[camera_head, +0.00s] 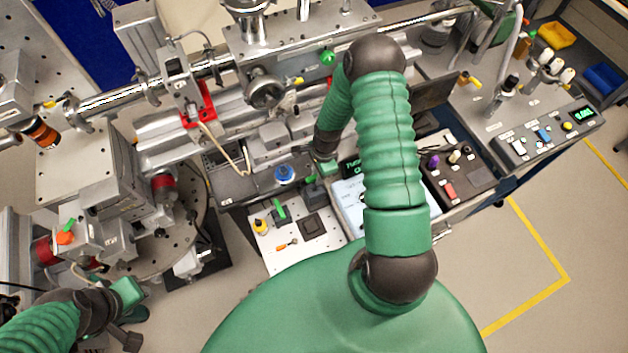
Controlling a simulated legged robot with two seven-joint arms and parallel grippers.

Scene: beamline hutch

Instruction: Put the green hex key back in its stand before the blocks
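A small bright-green piece (279,210), which may be the green hex key, shows at a dark block on the white perforated board (285,262). It is too small to tell its exact shape or whether it sits in a stand. My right gripper (312,178) points down just above the far right of this board, right of the green piece. Its fingers are small and dark, and I cannot tell whether they hold anything. My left gripper (128,312) is at the lower left, far from the board. Its finger opening is unclear. No blocks can be made out with certainty.
A dark square pad (311,226), an orange-handled tool (287,245) and a yellow-topped item (261,228) are on the board. A blue-topped knob (284,174) stands behind it. Metal beamline parts (265,92) crowd the back. A control box (458,175) stands right.

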